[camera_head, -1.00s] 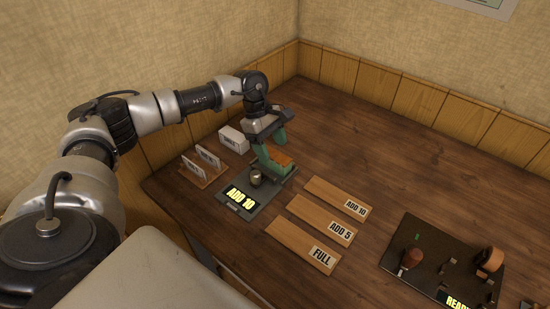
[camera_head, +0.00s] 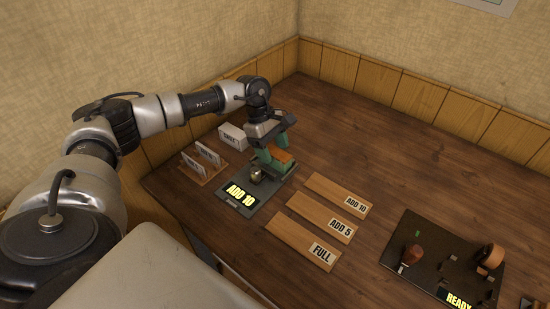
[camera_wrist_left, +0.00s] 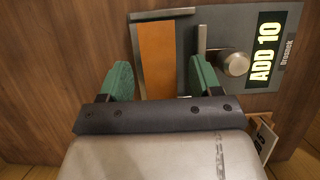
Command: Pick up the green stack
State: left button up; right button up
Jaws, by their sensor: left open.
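My left gripper (camera_head: 273,152) is open, low over the small press (camera_head: 242,197) whose display reads ADD 10. In the left wrist view the two green fingers of my left gripper (camera_wrist_left: 160,68) stand apart on either side of an orange panel (camera_wrist_left: 157,58), with nothing held between them. A round metal knob (camera_wrist_left: 234,62) sits beside the display. My right gripper is not in view.
Wooden boards labelled ADD 10 (camera_head: 335,190), ADD 5 (camera_head: 318,214) and FULL (camera_head: 298,238) lie right of the press. A white box (camera_head: 232,137) and a card holder (camera_head: 203,166) stand left. A dark READY board (camera_head: 430,262) lies at right. The table's back is clear.

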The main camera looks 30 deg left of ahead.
pick_arm(q)
jog(key=c, duration=1.1)
